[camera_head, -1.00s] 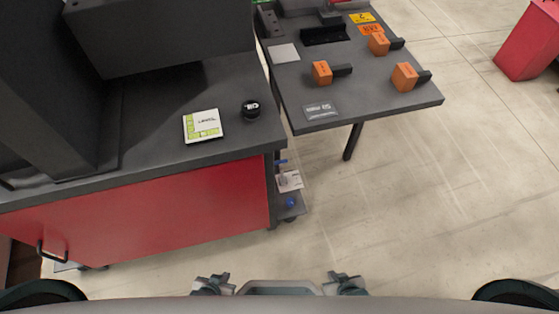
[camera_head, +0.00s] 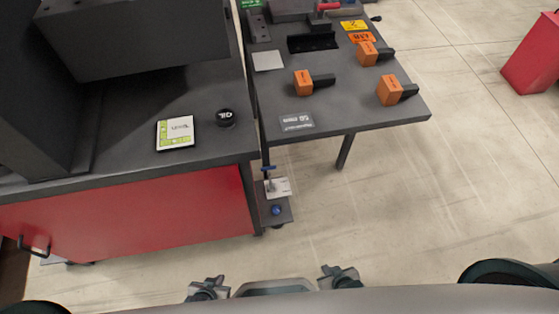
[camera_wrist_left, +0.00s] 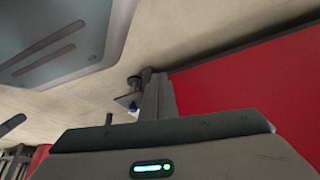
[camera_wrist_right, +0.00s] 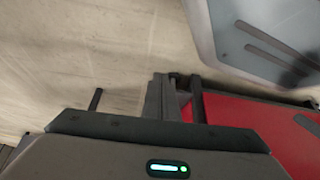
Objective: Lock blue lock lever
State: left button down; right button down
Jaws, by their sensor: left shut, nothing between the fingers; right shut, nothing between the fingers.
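A small blue lever-like part (camera_head: 268,168) shows at the right end of the red-fronted cabinet, above a white plate on a low grey shelf. A round blue part (camera_head: 276,210) sits lower on that shelf. I cannot tell which is the lock lever or how it is set. A small blue spot (camera_wrist_left: 133,108) shows in the left wrist view. My left gripper (camera_head: 208,288) and right gripper (camera_head: 340,277) are at the bottom of the head view, shut and empty, well apart from the blue parts.
The red-fronted cabinet (camera_head: 150,215) fills the left. A dark table (camera_head: 350,112) with orange blocks (camera_head: 390,90) stands at the back right. A red object (camera_head: 530,60) is at the far right. Bare floor (camera_head: 400,200) lies open to the right.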

aim_at(268, 169)
jog(key=l+u, duration=0.35)
jog(key=l, duration=0.35)
jog(key=l+u, duration=0.4)
jog(key=l, duration=0.3)
